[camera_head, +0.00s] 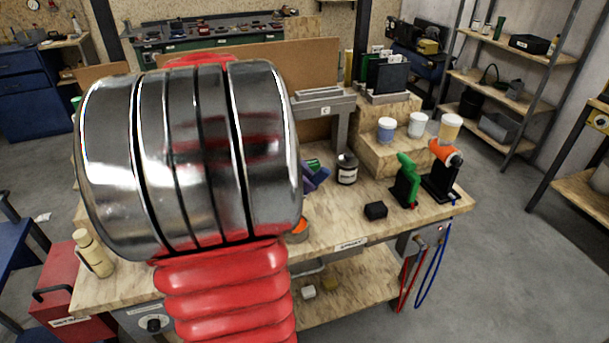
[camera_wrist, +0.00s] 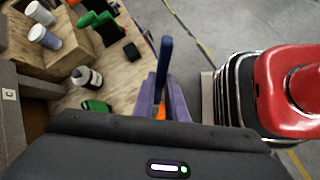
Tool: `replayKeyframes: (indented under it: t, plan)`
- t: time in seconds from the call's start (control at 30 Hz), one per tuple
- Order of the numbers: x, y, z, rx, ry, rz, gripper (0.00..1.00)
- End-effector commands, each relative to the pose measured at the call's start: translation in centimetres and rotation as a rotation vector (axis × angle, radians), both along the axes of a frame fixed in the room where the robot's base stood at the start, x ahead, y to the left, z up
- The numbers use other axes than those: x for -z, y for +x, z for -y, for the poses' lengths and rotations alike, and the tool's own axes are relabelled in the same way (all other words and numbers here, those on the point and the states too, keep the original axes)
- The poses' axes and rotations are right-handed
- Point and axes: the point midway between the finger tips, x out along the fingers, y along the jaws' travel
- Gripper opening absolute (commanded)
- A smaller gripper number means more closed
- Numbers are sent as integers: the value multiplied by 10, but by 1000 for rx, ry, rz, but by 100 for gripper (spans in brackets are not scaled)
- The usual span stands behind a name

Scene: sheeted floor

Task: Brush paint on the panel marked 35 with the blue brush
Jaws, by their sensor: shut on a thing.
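The blue brush shows in the wrist view as a dark blue upright handle (camera_wrist: 164,62). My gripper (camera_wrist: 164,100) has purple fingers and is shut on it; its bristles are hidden. In the head view, part of my gripper (camera_head: 315,176) shows as a purple-blue shape above the bench, just right of my large chrome and red arm, which hides much of the bench. An orange patch (camera_wrist: 160,113) shows between the fingers in the wrist view. I cannot make out a panel marked 35 in either view.
The wooden bench (camera_head: 405,220) carries a dark jar (camera_head: 346,170), a small black block (camera_head: 375,211), a green tool (camera_head: 407,180) and an orange tool (camera_head: 445,153). Several cups stand on a wooden step (camera_head: 390,158) behind. A grey stand (camera_head: 340,122) rises beside my gripper.

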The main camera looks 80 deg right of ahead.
Motion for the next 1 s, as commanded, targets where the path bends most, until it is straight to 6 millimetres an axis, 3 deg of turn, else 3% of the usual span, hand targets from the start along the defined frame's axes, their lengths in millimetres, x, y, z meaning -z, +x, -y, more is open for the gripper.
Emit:
replayKeyframes:
  t: [0.7, 1.0]
  plan:
    - [52, -1, 0, 2, 1, -1, 0]
    - [58, -2, 0, 4, 0, -1, 0]
